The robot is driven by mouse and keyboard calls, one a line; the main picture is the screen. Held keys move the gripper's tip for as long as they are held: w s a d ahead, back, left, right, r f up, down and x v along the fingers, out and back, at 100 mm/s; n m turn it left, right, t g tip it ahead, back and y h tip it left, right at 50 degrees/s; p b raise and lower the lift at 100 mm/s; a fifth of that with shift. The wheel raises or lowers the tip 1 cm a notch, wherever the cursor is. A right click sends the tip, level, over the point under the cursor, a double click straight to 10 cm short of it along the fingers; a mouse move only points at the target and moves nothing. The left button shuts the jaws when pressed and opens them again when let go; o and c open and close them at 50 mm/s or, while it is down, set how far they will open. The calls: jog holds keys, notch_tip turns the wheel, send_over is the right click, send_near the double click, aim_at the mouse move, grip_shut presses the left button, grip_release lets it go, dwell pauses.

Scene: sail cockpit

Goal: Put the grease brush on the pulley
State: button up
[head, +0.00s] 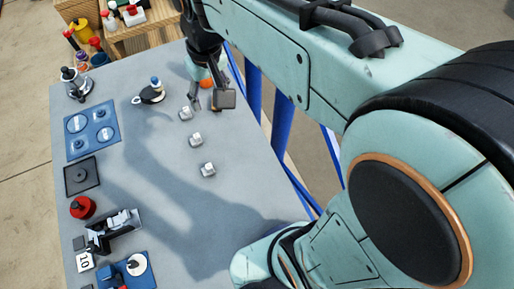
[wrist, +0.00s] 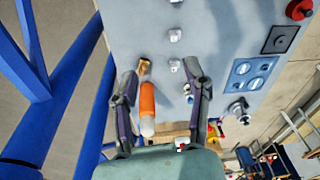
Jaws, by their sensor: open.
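The grease brush (wrist: 148,102) has an orange handle with a pale end and a tan tip. In the wrist view it lies between the spread fingers of my gripper (wrist: 162,78), nearer the left finger, with a gap to the right finger. In the head view my gripper (head: 210,99) is open at the table's far right edge, and a bit of the orange handle (head: 206,83) shows behind it. A pale round disc on a blue base (head: 136,264), at the near left of the table, looks like the pulley; I cannot be sure.
Several small silver blocks (head: 195,139) stand in a row near my gripper. Along the left are a metal winch-like part (head: 75,84), a blue plate (head: 92,130), a black square plate (head: 82,177), a red knob (head: 82,207) and a clamp-like device (head: 112,230). The table's middle is clear.

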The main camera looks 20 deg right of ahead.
jog(key=s+d+f, duration=0.1)
jog(key=s, duration=0.7)
jog(key=s+f+m+g, duration=0.1)
jog(key=s+f, duration=0.1)
jog(key=s, duration=0.7)
jog(key=shift+d+f+g, duration=0.3)
jog(key=shift+d, duration=0.05)
